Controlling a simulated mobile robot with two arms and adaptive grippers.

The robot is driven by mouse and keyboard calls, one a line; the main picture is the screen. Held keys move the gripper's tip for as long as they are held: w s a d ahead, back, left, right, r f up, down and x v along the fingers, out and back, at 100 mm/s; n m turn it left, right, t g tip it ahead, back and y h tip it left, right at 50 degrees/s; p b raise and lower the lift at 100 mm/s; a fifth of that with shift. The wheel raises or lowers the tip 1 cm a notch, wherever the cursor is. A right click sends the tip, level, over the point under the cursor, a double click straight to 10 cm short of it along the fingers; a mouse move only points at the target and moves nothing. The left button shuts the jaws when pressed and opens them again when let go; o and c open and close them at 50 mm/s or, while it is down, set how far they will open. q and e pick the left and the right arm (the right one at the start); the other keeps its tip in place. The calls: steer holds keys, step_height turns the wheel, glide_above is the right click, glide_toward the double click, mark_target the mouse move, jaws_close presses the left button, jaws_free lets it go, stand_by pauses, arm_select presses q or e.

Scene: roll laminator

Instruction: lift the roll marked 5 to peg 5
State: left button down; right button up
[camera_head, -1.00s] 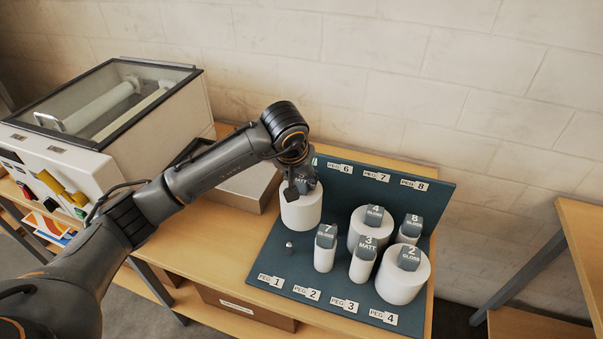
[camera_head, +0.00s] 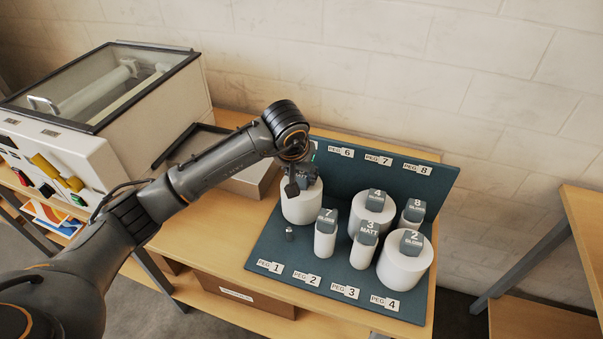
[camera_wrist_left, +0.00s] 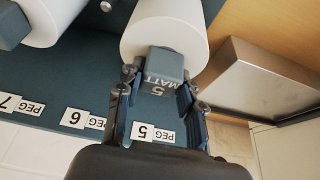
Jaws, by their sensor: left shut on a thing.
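The roll marked 5 (camera_head: 302,207) is a wide white roll with a grey block on top reading 5 MATT. It stands upright at the back left of the dark rack. My left gripper (camera_head: 302,183) is shut on its block; in the left wrist view the fingers (camera_wrist_left: 157,88) flank the block (camera_wrist_left: 163,64) on the white roll (camera_wrist_left: 165,25). Peg 5 itself is hidden, and I cannot tell whether the roll touches the rack. My right gripper is not in view.
Rolls 7 (camera_head: 325,238), 3 (camera_head: 363,250), 2 (camera_head: 405,265), 8 (camera_head: 411,215) and one more wide roll (camera_head: 372,215) stand on the rack (camera_head: 265,240). A bare peg (camera_head: 289,233) shows in front of roll 5. A metal tray (camera_head: 250,180) and the laminator (camera_head: 120,95) are left.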

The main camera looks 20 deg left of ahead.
arm_select(q)
steer(key=shift+f, duration=0.25)
steer(key=c, duration=0.9)
jaws_free()
steer(key=shift+o, duration=0.7)
steer(key=shift+r, duration=1.15)
steer(key=shift+r+p, duration=0.85)
steer(key=shift+r, duration=0.95)
